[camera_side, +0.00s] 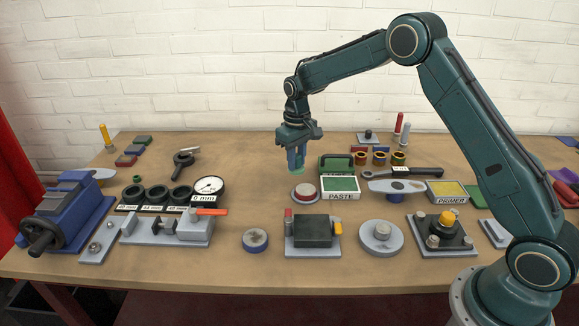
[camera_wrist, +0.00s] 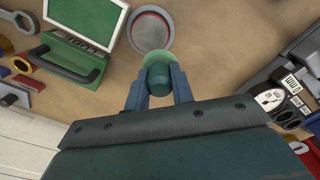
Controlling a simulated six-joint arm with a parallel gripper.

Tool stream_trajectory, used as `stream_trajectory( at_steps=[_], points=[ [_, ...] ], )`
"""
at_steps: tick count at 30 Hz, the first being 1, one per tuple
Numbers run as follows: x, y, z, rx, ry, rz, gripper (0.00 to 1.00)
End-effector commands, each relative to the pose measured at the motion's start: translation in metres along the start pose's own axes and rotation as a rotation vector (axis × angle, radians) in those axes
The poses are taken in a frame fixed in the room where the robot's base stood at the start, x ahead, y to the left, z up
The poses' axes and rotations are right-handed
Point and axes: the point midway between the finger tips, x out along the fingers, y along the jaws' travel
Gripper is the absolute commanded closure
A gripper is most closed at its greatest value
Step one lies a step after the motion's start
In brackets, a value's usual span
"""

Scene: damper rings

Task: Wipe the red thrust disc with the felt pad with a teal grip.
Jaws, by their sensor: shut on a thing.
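The red thrust disc (camera_side: 305,191) lies on a pale round base on the bench, near the middle of the side view. In the wrist view the disc (camera_wrist: 152,30) shows at top centre, a red rim around a greyish face. My gripper (camera_side: 297,160) is shut on the teal grip (camera_wrist: 159,80) of the felt pad. The pale green pad (camera_wrist: 158,58) points down and hides part of the disc's near edge in the wrist view. In the side view the pad is above the bench, slightly left of and behind the disc, apart from it.
A paste tray (camera_side: 340,187) and a green box with a dark handle (camera_side: 337,163) stand close right of the disc. A dial gauge (camera_side: 208,188) is to the left. A dark block in a fixture (camera_side: 313,230) stands in front. Bare bench lies left of the disc.

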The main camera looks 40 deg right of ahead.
Motion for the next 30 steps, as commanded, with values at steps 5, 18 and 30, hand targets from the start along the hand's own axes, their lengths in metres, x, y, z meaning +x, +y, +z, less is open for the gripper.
stream_trajectory(
  at_steps=[5,18,30],
  points=[
    [-0.017,0.000,-0.001,0.000,0.003,0.000,0.94],
    [-0.027,0.000,0.000,0.000,0.000,0.000,0.94],
    [-0.026,-0.001,-0.002,-0.001,0.001,0.000,0.94]
  ],
)
